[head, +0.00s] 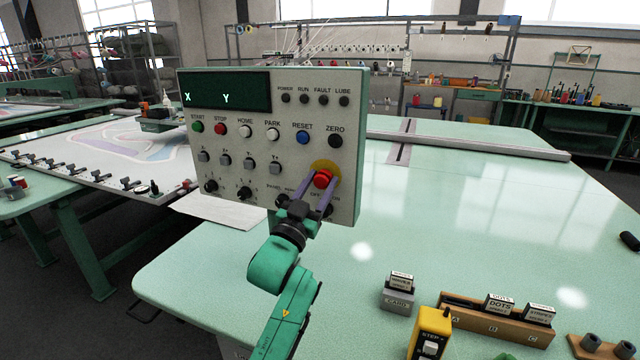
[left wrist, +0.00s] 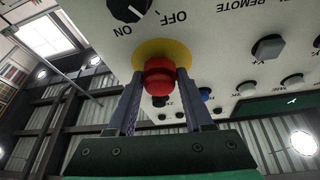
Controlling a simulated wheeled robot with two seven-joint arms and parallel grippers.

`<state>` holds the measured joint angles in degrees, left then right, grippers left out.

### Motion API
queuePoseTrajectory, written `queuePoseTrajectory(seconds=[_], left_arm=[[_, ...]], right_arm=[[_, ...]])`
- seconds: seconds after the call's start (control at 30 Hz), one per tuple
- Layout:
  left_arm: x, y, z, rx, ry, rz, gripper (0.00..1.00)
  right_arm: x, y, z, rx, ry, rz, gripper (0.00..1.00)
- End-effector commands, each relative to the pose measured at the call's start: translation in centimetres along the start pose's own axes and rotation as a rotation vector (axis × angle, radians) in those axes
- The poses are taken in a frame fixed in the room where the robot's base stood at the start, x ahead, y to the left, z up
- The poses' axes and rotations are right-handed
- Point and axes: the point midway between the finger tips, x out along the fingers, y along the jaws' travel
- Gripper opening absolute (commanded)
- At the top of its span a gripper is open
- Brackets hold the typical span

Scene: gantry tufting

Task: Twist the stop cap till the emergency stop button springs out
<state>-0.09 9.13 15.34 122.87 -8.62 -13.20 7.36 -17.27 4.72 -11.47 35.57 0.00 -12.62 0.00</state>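The red stop cap (head: 323,179) sits on a yellow round plate (head: 328,168) at the lower right of the white control panel (head: 225,155). My left gripper (head: 318,187) reaches up to it from below, with one purple finger on each side. In the left wrist view the stop cap (left wrist: 159,77) fills the space between the fingertips (left wrist: 160,80), which appear to touch its sides. The cap's far side is hidden, and I cannot tell whether the button is in or out. My right gripper is not in view.
A black ON/OFF knob (left wrist: 128,8) is close to the cap. Buttons and switches cover the panel. On the green table (head: 450,230) stand a yellow step box (head: 430,332), a grey card holder (head: 397,298) and a wooden rack (head: 520,328).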

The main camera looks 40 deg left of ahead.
Motion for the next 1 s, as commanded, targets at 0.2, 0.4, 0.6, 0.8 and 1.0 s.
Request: queuePoseTrajectory(seconds=[0.2,0.4,0.6,0.8,1.0], left_arm=[[0.0,0.0,0.0,0.004,0.0,0.003,0.0],[0.0,0.0,-0.1,0.05,-0.002,0.022,0.0],[0.1,-0.1,-0.1,0.155,-0.006,0.067,0.0],[0.1,-0.1,-0.2,0.304,-0.011,0.13,0.0],[0.1,-0.2,-0.3,0.451,-0.015,0.193,0.0]], right_arm=[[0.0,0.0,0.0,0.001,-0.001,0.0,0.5],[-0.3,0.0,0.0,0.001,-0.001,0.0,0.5],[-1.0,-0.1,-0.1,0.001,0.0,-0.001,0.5],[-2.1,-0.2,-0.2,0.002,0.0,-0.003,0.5],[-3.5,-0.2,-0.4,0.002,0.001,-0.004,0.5]])
